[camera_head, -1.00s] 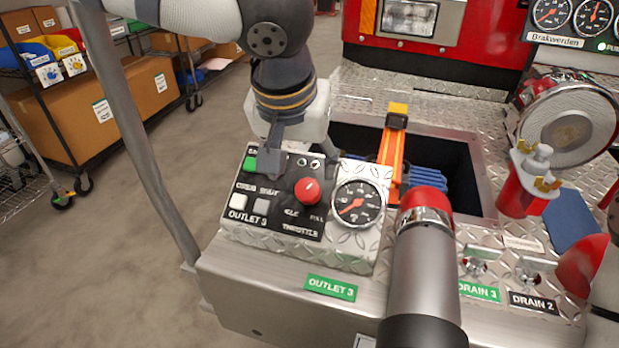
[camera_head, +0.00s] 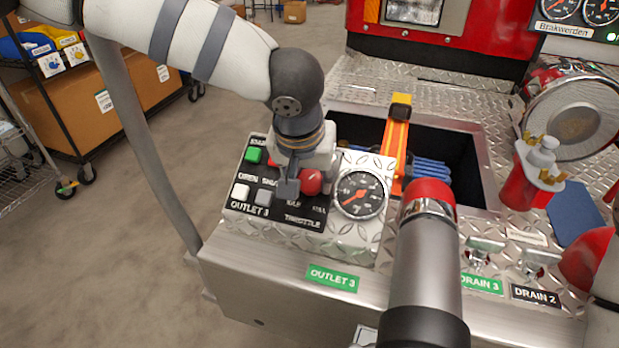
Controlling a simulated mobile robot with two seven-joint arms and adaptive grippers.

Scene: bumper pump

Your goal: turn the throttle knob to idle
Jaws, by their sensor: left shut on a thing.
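The red throttle knob (camera_head: 311,182) sits on the black control panel (camera_head: 305,221) of the outlet 3 box, above the "idle" and "full" labels. My left gripper (camera_head: 307,184) has come down over it from above. One finger lies along the knob's left side, and the jaws are shut on it. The other finger is mostly hidden behind the knob and gripper body. The knob's pointer mark cannot be made out. My right gripper is out of view.
A pressure gauge (camera_head: 360,194) is close right of the knob. Green (camera_head: 253,155) and white (camera_head: 240,191) buttons are at the left. A thick metal pipe with a red collar (camera_head: 428,196) rises in front.

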